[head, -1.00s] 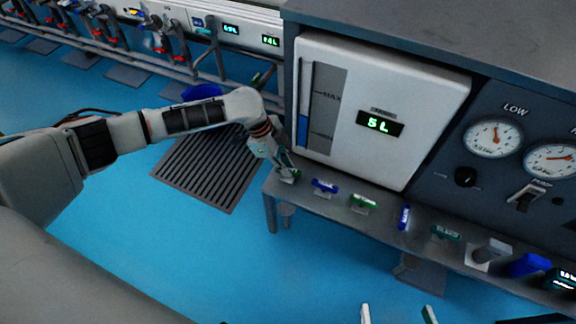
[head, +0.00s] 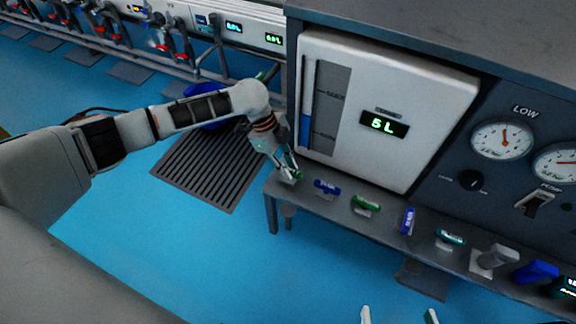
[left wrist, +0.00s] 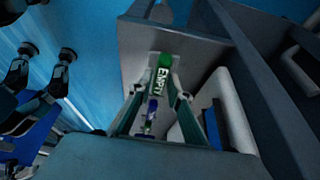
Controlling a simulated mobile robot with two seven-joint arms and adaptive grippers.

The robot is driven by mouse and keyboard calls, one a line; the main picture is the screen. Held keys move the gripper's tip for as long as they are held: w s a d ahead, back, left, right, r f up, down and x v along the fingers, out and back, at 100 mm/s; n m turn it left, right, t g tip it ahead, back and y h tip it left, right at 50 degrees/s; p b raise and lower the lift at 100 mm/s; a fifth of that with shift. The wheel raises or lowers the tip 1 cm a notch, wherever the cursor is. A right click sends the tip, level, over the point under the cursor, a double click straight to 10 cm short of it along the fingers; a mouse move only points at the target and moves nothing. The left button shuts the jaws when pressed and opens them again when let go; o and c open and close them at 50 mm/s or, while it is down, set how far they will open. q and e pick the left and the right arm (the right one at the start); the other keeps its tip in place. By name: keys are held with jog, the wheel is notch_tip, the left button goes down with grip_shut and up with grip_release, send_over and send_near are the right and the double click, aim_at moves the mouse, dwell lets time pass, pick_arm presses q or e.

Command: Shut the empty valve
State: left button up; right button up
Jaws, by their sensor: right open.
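The empty valve has a green handle (left wrist: 164,78) marked EMPTY in the left wrist view. In the head view this handle (head: 293,175) is partly hidden at the left end of the grey shelf. My left gripper (head: 290,166) reaches down over it. In the left wrist view the fingers of my left gripper (left wrist: 157,90) stand on either side of the handle, with grey surface showing between them and it. The handle lies lengthwise between the fingers. My right gripper (head: 398,316) shows only as two separate fingertips at the bottom edge of the head view, apart and empty.
Along the shelf are a blue handle (head: 327,187), a green handle (head: 366,204), another blue handle (head: 408,220) and more to the right. A white tank (head: 385,90) reading 5 L stands behind. A floor grate (head: 205,165) lies left of the shelf. Blue floor is clear in front.

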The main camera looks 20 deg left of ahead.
pick_arm(q)
jog(key=shift+o, duration=0.6)
jog(key=shift+r, duration=0.1)
jog(key=v, duration=1.1)
jog(key=shift+a+r, duration=0.2)
jog(key=shift+r, duration=0.1)
